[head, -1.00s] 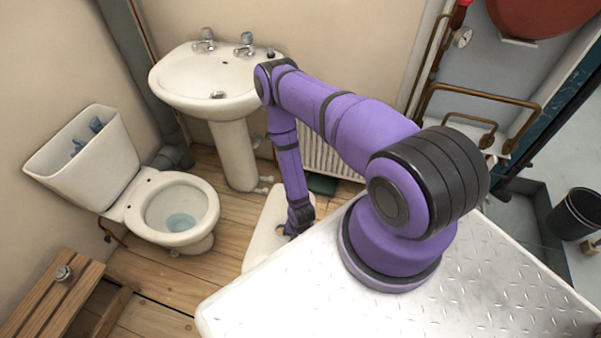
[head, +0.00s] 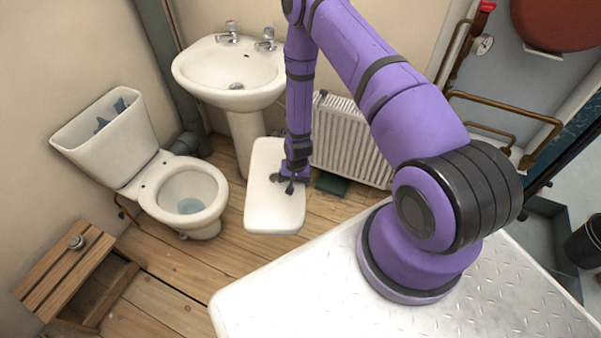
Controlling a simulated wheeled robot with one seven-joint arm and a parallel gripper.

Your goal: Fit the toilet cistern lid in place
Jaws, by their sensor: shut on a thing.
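The cistern lid (head: 272,208) is a white slab with rounded corners, seen in the head view near the middle. My gripper (head: 290,184) is shut on its right edge, and the lid hangs above the floor in front of the basin pedestal. The toilet cistern (head: 118,146) stands at the left against the wall, its top open with blue-grey fittings (head: 110,117) inside. The toilet bowl (head: 186,195) lies between the cistern and the lid. The exact finger contact is too small to make out.
A white basin (head: 228,75) on a pedestal stands behind the lid, with a radiator (head: 350,140) to the right. A wooden box (head: 66,262) with a round metal piece on top sits at lower left. Copper pipes (head: 505,110) run at the right.

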